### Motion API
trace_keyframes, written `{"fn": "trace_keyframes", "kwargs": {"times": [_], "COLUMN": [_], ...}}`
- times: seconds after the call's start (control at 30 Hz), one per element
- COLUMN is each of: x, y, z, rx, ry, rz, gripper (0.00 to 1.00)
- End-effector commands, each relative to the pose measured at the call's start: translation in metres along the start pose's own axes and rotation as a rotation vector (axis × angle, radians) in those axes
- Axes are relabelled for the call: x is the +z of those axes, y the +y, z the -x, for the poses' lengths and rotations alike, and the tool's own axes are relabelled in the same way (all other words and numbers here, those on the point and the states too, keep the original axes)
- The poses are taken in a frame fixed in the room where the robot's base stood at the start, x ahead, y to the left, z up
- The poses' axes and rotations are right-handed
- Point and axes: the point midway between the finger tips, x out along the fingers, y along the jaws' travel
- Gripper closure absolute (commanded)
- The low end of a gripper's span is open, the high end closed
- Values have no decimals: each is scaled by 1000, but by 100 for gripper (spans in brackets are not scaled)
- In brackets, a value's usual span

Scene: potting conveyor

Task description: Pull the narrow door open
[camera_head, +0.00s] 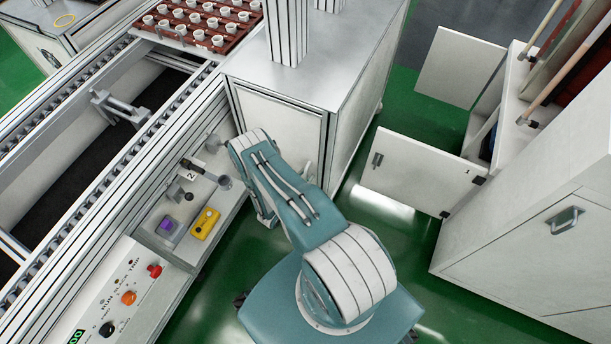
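Two white door panels stand out from the cabinet at the right. The nearer door (415,178) carries a small dark handle and a label "1". The farther door (460,68) stands swung out behind it. A white cabinet front (535,250) at the lower right has a grey bar handle (565,220) and looks shut. I cannot tell for sure which of these is the narrow door. My teal and white arm rises from the middle and bends up to the left, apart from both open panels.
A roller conveyor (110,200) runs along the left, with a control panel (115,305) at its near end. A yellow device (205,223) and a purple block (167,226) lie on its ledge. A steel-topped cabinet (335,55) stands beyond my arm. Green floor is clear below the nearer door.

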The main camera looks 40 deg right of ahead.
Motion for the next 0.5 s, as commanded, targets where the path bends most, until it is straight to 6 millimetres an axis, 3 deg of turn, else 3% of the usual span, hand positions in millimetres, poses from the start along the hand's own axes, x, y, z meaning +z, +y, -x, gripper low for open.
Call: {"fn": "trace_keyframes", "kwargs": {"times": [0.03, 0.07, 0.5], "x": [0, 0, 0], "y": [0, 0, 1], "z": [0, 0, 7], "rx": [0, 0, -20], "ry": [0, 0, 0], "rz": [0, 0, -1], "gripper": [93, 100, 100]}}
